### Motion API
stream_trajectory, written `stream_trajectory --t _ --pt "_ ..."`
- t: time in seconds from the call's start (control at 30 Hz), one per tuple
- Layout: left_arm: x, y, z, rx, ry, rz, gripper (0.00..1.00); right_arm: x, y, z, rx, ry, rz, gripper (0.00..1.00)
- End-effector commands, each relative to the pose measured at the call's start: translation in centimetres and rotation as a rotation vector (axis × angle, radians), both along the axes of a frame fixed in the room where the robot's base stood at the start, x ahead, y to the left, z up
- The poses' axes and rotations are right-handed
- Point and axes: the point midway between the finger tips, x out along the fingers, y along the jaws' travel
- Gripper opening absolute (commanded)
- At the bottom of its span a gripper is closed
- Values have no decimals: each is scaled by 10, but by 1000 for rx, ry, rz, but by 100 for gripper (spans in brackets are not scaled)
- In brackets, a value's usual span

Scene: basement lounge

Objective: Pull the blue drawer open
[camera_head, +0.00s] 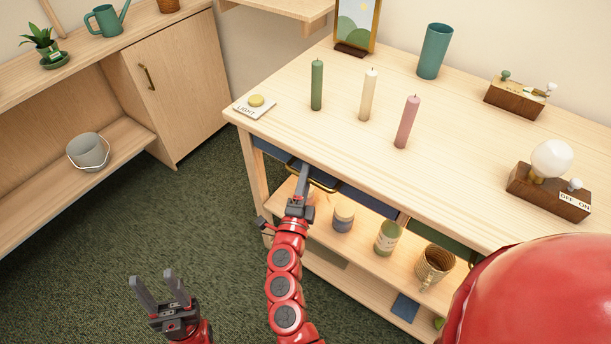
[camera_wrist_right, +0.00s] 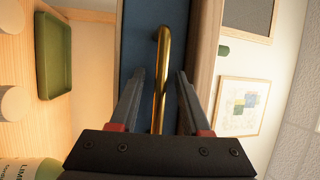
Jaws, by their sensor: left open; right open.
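The blue drawer (camera_wrist_right: 140,35) is set under the wooden tabletop; in the head view its front (camera_head: 365,200) shows as a dark blue strip beneath the table edge. Its brass handle (camera_wrist_right: 162,75) lies between the two fingers of my right gripper (camera_wrist_right: 158,95), which is open around it. In the head view my right gripper (camera_head: 304,180) reaches to the handle (camera_head: 318,178) just below the table edge. My left gripper (camera_head: 160,285) is open and empty over the green carpet, away from the table. The drawer appears closed.
The tabletop (camera_head: 330,135) holds candles, a teal cup (camera_head: 435,50), a lamp (camera_head: 550,160) and a switch box (camera_head: 515,98). A cabinet (camera_head: 170,85) stands at left; carpet between is clear.

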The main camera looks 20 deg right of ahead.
Motion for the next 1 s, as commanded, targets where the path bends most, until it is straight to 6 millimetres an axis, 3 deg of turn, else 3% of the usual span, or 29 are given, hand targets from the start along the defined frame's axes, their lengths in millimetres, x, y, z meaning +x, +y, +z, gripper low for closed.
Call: stream_trajectory --t 0.03,0.2,0.3,1.0 --pt "0 0 0 0 0 0 50 0 0 0 0 0 0 44" --pt "0 0 0 0 0 0 50 0 0 0 0 0 0 13" --pt "0 0 0 0 0 0 50 0 0 0 0 0 0 0" --pt "0 0 0 0 0 0 50 0 1 0 0 1 1 0"
